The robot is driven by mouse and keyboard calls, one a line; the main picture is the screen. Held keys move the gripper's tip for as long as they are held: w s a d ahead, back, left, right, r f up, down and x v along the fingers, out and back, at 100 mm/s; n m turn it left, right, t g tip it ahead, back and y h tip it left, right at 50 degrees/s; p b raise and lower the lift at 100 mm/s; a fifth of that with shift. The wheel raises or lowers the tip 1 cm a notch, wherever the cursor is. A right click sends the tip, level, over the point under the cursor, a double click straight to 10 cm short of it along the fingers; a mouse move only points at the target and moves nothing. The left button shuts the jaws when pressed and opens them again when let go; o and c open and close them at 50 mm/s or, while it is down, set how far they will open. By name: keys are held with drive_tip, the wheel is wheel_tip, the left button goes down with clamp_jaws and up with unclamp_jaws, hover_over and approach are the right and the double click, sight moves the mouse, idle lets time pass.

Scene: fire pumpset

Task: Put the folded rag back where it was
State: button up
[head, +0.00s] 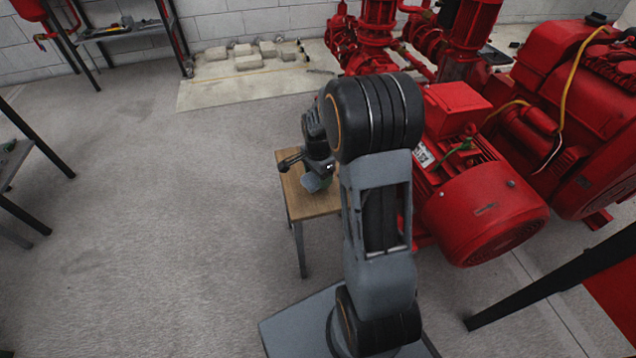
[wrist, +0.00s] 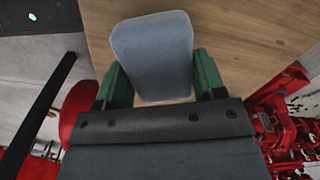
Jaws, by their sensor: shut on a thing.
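The folded rag (wrist: 152,45) is a grey-blue, rounded block in the wrist view. It also shows small in the head view (head: 315,184), under my gripper. My gripper (wrist: 160,78) has green fingers on both sides of the rag and is shut on it. In the head view my gripper (head: 318,170) is over a small wooden table (head: 308,206). The wooden top fills the view behind the rag in the wrist view. I cannot tell whether the rag touches the tabletop. My arm hides the table's right part.
A big red motor (head: 480,210) and red pumps (head: 375,45) stand close on the right. A dark-legged bench (head: 20,155) is at the left edge. A shelf (head: 118,30) and a pale slab with several blocks (head: 250,62) are at the back. The floor at left is clear.

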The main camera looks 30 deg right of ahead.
sight(318, 182)
drive_tip(key=shift+w+f+b, duration=0.1)
drive_tip(key=shift+f+b, duration=0.4)
drive_tip(key=shift+f, duration=1.15)
drive_tip(key=shift+f, duration=0.1)
drive_tip(key=o, duration=0.9)
drive_tip(key=shift+c, duration=0.2)
wheel_tip(318, 182, up, 11)
drive_tip(key=p, duration=0.4)
drive_tip(key=shift+r, duration=0.2)
drive_tip(key=s+a+r+n+t, duration=0.1)
drive_tip(key=s+a+r+n, duration=0.3)
drive_tip(key=s+n, duration=0.4)
drive_tip(key=s+a+r+n+t, duration=0.1)
drive_tip(key=s+a+r+n, duration=0.2)
drive_tip(key=s+a+n, duration=0.2)
drive_tip(key=shift+s+a+r+n+t, duration=0.35)
drive_tip(key=shift+s+n+t, duration=0.05)
drive_tip(key=shift+s+n, duration=1.1)
